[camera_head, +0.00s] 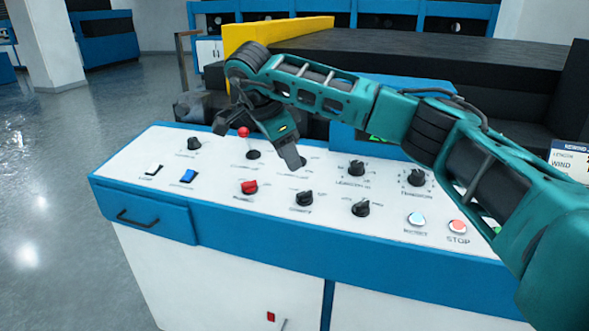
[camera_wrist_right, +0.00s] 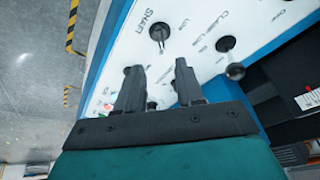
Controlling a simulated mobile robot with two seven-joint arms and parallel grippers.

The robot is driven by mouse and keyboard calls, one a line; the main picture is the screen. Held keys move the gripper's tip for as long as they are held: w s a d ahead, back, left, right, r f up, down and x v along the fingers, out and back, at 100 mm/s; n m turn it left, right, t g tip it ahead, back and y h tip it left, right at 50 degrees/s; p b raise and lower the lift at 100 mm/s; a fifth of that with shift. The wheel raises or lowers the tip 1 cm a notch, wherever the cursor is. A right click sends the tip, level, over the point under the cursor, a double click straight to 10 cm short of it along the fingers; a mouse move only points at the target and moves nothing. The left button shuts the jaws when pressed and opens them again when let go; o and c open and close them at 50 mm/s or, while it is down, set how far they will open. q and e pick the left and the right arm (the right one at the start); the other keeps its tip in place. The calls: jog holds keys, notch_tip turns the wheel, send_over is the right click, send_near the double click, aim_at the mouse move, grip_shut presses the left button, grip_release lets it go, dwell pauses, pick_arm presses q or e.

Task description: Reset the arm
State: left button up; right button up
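My right arm (camera_head: 330,90) comes in from the right and reaches across a white control panel (camera_head: 215,200). My right gripper (camera_head: 262,140) is over the back left part of the panel, near a lever with a red ball (camera_head: 243,132). In the right wrist view its two dark fingers (camera_wrist_right: 160,85) stand apart with nothing between them. A black knob (camera_wrist_right: 159,33) shows beyond the fingertips, and another knob (camera_wrist_right: 226,44) is to the right. A dark ball (camera_wrist_right: 236,71) is right of the fingers. My left gripper is not in view.
A yellow machine part (camera_head: 270,32) and dark rollers stand behind. Open floor (camera_head: 50,220) lies left.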

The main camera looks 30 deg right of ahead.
jog(key=shift+a+r, duration=0.25)
jog(key=shift+r, duration=0.35)
